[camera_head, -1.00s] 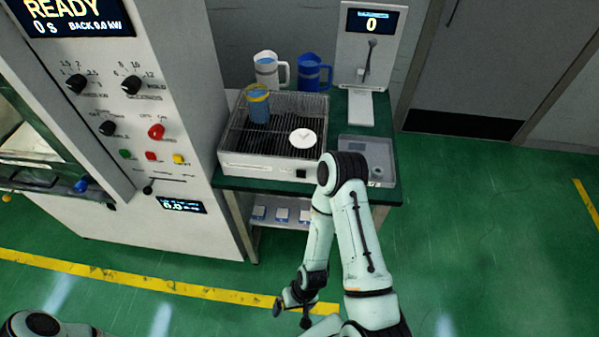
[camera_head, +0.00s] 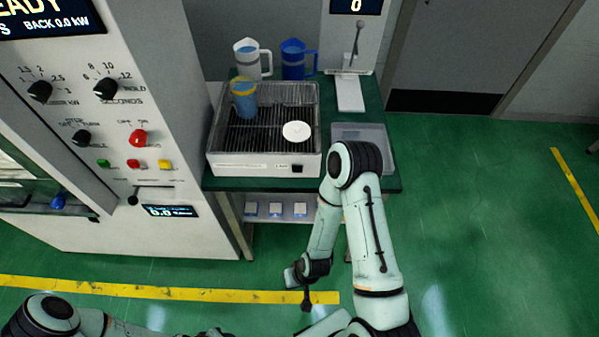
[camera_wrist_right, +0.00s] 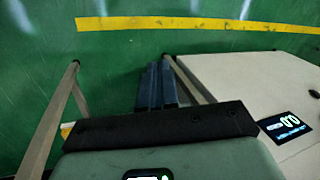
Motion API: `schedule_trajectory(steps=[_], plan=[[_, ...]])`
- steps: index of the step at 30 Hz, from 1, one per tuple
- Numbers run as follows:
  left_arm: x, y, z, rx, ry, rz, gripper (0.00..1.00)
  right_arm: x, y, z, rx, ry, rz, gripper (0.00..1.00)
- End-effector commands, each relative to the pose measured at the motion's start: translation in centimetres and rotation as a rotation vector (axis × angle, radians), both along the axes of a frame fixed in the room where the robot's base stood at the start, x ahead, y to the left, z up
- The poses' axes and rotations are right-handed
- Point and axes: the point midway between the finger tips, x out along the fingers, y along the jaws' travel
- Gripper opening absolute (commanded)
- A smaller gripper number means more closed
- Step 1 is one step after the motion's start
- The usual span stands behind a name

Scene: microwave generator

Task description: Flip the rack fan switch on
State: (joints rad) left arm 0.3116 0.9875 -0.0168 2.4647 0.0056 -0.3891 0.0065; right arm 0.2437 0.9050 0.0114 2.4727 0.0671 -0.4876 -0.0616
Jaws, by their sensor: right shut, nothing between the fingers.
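The rack (camera_head: 222,160) is a grey wire-topped box on the green-topped bench. A small black switch (camera_head: 297,168) sits at the right end of its front face, beside a small label; its position is too small to tell. In the head view my right arm comes up from the bottom right and bends down, with the right gripper (camera_head: 306,300) low over the floor in front of the bench, well below the switch. In the right wrist view its fingers (camera_wrist_right: 158,75) are together and empty, with floor beyond. My left gripper is not clearly seen; only left arm links show at the bottom left.
White (camera_head: 248,60) and blue (camera_head: 293,62) jugs stand behind. A clear tray (camera_head: 362,142) is at right. The control cabinet (camera_head: 190,100) stands left. Green floor is open at right.

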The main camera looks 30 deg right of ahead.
Motion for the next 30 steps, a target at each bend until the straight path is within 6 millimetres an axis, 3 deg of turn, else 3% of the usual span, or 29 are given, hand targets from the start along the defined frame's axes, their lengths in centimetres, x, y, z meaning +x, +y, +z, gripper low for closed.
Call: schedule_trajectory(steps=[1, 5, 8, 12, 16, 22, 30], plan=[[-3.5, 0.4, -4.1, 0.008, 0.042, 0.01, 0.43, -0.9, -0.2, -2.8, -0.031, -0.048, 0.01, 0.0], [-5.5, 1.4, -8.3, 0.03, 0.064, 0.034, 0.43, 3.5, -0.6, -2.9, -0.122, -0.263, 0.031, 0.0], [-6.4, 2.2, -11.4, 0.05, 0.074, 0.053, 0.43, 7.2, -0.7, -1.4, -0.198, -0.447, 0.04, 0.0], [-7.2, 3.4, -15.4, 0.077, 0.083, 0.078, 0.43, 11.8, -0.7, 2.3, -0.313, -0.701, 0.035, 0.0], [-7.6, 4.6, -19.2, 0.103, 0.091, 0.104, 0.43, 14.6, -0.7, 6.5, -0.422, -0.917, 0.006, 0.0], [-8.1, 5.8, -25.3, 0.13, 0.107, 0.127, 0.43, 15.9, -1.3, 12.4, -0.588, -1.187, -0.085, 0.0], [-7.9, 6.0, -32.7, 0.135, 0.124, 0.122, 0.43, 13.3, -3.1, 17.2, -0.779, -1.404, -0.267, 0.0]])
